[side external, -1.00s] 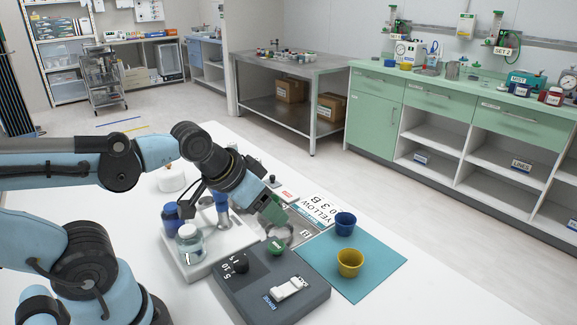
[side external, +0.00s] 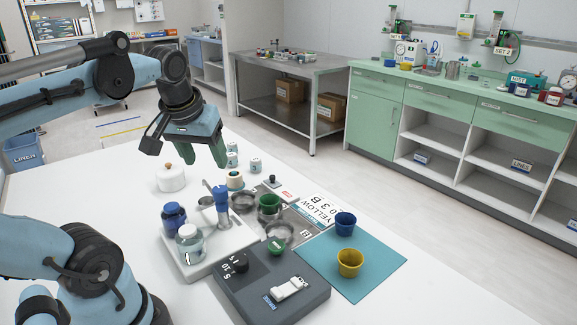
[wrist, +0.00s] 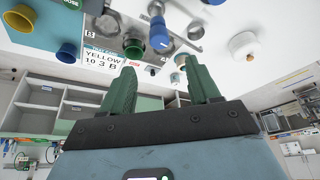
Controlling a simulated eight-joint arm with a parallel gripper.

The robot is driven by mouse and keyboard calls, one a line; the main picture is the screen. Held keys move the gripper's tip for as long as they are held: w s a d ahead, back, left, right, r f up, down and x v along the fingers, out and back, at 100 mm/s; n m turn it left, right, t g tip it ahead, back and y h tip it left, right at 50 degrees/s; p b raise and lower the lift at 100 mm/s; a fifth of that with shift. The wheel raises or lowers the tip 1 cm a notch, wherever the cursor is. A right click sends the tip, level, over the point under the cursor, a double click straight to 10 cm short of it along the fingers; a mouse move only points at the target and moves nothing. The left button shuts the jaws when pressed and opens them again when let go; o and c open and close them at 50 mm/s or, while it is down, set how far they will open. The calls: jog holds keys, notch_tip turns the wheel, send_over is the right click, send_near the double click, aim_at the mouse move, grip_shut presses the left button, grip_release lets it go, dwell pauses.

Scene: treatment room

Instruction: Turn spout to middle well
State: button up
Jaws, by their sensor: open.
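A blue and silver post (side external: 222,206), which looks like the spout, stands upright at the edge of the white base; I cannot tell exactly where its outlet points. Beside it is a row of round metal wells: a far well (side external: 243,201), a middle one holding a green cup (side external: 269,208), and a near one (side external: 280,231). The wrist view also shows the blue top of the post (wrist: 159,39) and the green cup (wrist: 133,46). My gripper (side external: 207,157) has green fingers, is open and empty, and hangs above and behind the post, touching nothing. Its fingers show spread in the wrist view (wrist: 160,68).
Blue (side external: 345,223) and yellow (side external: 349,263) cups stand on a teal mat (side external: 375,272). A dark control box (side external: 250,295) lies in front. A white lidded pot (side external: 171,178) stands behind. The near right table is clear.

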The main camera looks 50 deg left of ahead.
aim_at(219, 188)
jog(key=shift+x, duration=5.1)
grip_shut()
